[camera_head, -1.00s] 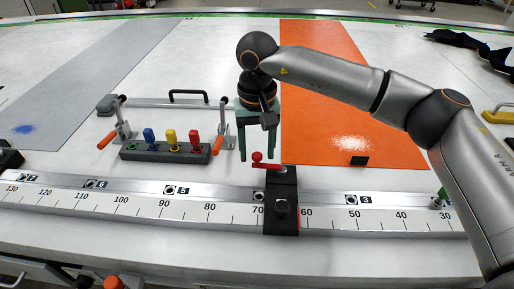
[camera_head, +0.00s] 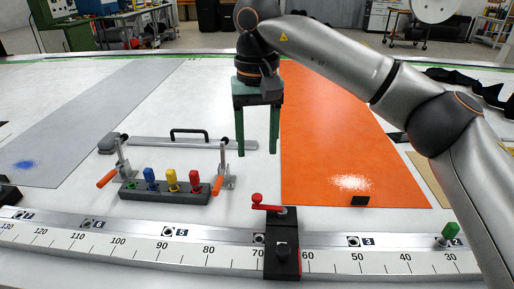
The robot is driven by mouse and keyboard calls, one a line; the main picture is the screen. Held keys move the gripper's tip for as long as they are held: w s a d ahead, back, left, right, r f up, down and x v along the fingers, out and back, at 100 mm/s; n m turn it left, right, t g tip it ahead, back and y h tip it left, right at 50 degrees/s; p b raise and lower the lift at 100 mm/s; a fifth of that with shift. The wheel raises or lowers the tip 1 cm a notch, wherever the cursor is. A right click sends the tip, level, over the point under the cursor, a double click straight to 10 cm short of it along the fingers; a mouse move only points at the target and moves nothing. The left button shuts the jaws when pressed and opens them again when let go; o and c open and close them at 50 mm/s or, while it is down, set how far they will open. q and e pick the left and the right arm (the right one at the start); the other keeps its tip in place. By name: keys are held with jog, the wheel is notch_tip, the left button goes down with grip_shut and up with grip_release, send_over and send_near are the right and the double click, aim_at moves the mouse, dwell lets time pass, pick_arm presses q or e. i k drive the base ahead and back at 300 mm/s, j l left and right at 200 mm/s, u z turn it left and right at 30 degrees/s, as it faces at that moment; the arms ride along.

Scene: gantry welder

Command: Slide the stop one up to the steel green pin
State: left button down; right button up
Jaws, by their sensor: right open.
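The stop (camera_head: 282,246) is a black block with a red lever (camera_head: 265,204), sitting across the numbered rail (camera_head: 180,248) a little above the 60 mark. The green pin (camera_head: 450,231) stands in the rail at the right, near the 30 mark. My right gripper (camera_head: 258,145) has two green fingers pointing down, spread apart with nothing between them. It is above the table, behind the stop and clear of it. My left gripper is not in view.
A black block with blue, yellow and red pegs (camera_head: 172,182) stands left of centre, between two orange-handled clamps (camera_head: 108,178). A bar with a black handle (camera_head: 188,134) lies behind it. An orange sheet (camera_head: 335,140) covers the right of the table.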

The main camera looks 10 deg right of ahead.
aim_at(282, 256)
jog(key=k, duration=1)
